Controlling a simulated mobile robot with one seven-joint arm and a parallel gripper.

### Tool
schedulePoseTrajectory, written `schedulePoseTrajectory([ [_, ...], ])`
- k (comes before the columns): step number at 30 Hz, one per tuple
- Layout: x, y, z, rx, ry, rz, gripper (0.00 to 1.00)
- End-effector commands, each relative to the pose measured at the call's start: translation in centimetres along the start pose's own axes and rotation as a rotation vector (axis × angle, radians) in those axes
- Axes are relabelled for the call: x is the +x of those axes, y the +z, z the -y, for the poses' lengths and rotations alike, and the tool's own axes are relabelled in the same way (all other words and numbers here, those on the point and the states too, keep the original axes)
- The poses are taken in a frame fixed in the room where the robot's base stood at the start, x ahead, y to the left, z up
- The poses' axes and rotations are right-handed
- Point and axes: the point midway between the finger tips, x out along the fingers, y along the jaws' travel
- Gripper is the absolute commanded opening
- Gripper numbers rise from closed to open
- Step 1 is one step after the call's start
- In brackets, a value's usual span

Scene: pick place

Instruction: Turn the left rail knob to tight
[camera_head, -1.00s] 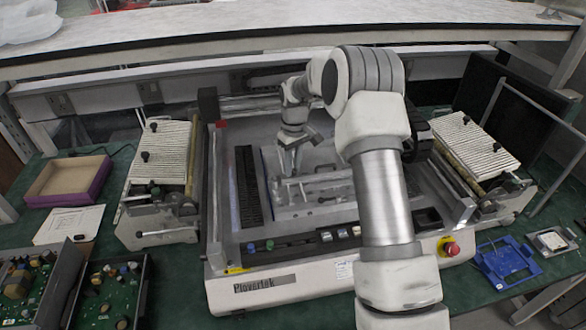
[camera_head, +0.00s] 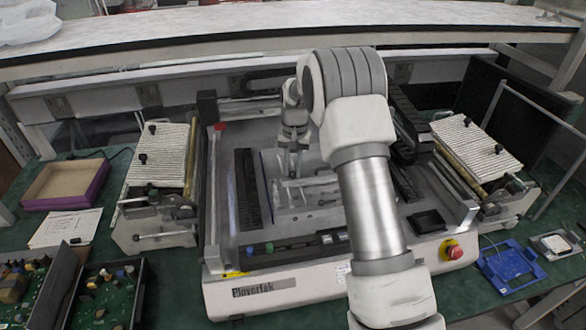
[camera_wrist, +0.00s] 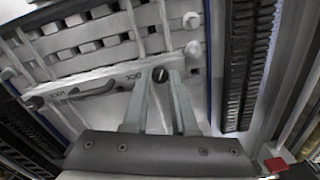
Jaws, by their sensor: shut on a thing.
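The left rail knob (camera_wrist: 160,75) is a small dark round knob with a pale line across it, at the end of a grey metal rail (camera_wrist: 112,84) in the wrist view. My gripper (camera_wrist: 160,73) has its two grey fingers on either side of the knob, closed on it. Lettering shows on the rail beside the knob, but it is too small to read surely. In the head view my gripper (camera_head: 292,172) points down at the left end of the rail, inside the machine (camera_head: 265,289). The knob is too small to make out there.
Slotted metal bars (camera_wrist: 75,45) lie close beyond the rail. A black ribbed strip (camera_head: 247,190) runs left of my gripper. Feeder units (camera_head: 160,155) flank the machine. A red button (camera_head: 454,251) sits at its front right. A cardboard tray (camera_head: 66,183) stands at the far left.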

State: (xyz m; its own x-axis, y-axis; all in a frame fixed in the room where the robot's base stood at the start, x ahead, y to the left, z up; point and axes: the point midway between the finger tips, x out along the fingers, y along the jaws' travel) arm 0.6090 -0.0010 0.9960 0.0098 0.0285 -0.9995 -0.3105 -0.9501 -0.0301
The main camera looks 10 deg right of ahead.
Motion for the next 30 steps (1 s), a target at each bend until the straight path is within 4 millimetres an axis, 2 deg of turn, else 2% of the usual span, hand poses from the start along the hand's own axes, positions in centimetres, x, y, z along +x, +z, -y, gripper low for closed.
schedulePoseTrajectory([
  [19, 0.09, 0.08, 0.01, 0.05, 0.0, 0.001, 0.0],
  [20, 0.09, 0.08, 0.01, 0.05, 0.0, 0.001, 0.29],
  [24, 0.07, 0.07, 0.01, 0.05, 0.0, 0.001, 0.54],
  [30, 0.04, 0.04, 0.01, 0.049, 0.0, 0.0, 0.56],
])
